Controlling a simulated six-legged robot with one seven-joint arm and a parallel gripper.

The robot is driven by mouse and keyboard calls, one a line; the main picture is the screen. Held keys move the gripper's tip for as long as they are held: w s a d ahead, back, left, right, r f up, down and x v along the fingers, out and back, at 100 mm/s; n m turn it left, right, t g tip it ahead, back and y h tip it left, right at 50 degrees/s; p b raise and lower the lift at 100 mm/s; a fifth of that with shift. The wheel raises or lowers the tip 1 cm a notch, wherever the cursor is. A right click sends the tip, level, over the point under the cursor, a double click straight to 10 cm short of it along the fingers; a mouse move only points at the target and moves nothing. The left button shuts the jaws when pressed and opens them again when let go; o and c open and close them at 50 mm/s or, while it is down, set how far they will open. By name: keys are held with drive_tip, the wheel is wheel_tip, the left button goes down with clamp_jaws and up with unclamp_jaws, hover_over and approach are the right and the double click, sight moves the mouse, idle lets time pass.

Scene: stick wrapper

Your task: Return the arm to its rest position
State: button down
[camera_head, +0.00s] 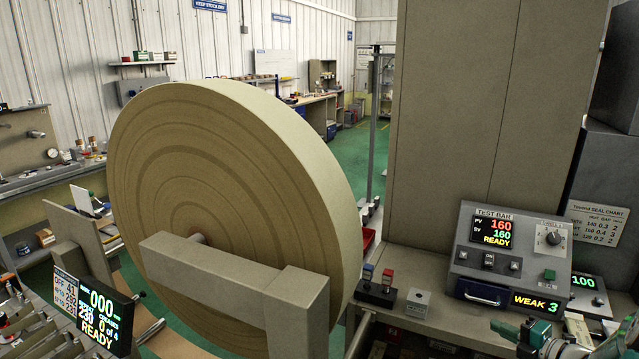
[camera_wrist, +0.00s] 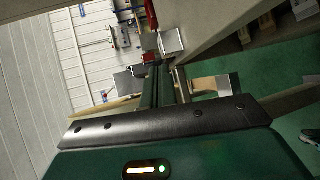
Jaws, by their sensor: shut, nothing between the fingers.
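My gripper (camera_wrist: 160,72) shows in the wrist view, its dark green fingers close together with nothing visible between them. The dark bar and green housing of my wrist fill the lower part of that view. In the head view, a green part of my arm (camera_head: 545,341) shows at the lower right corner, below the test bar unit. The gripper's fingers cannot be made out there. The wrist view is turned on its side, with the white wall at left and green floor at right.
A large tan roll (camera_head: 235,190) on a grey bracket (camera_head: 225,275) fills the middle. The test bar unit (camera_head: 508,262) stands on the right bench, reading WEAK 3. A display (camera_head: 97,308) stands at lower left.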

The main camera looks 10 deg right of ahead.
drive_tip(key=s+a+r+n+g, duration=0.1)
drive_tip(key=a+r+n+g, duration=0.2)
drive_tip(key=a+n, duration=0.55)
drive_tip(key=s+a+r+n+g+y, duration=0.1)
drive_tip(key=s+a+r+n+g, duration=0.15)
drive_tip(key=a+n, duration=0.55)
drive_tip(key=a+r+n+g, duration=0.35)
drive_tip(key=a+n, duration=0.25)
drive_tip(key=a, duration=0.4)
drive_tip(key=s+a+r+n+h, duration=0.2)
drive_tip(key=s+n, duration=0.5)
drive_tip(key=n, duration=0.6)
drive_tip(key=s+a+r+n+h, duration=0.3)
drive_tip(key=s+a+n, duration=0.4)
drive_tip(key=n, duration=0.6)
drive_tip(key=shift+s+a+r+h, duration=0.2)
drive_tip(key=shift+s+r+h, duration=0.1)
drive_tip(key=shift+s+h, duration=0.5)
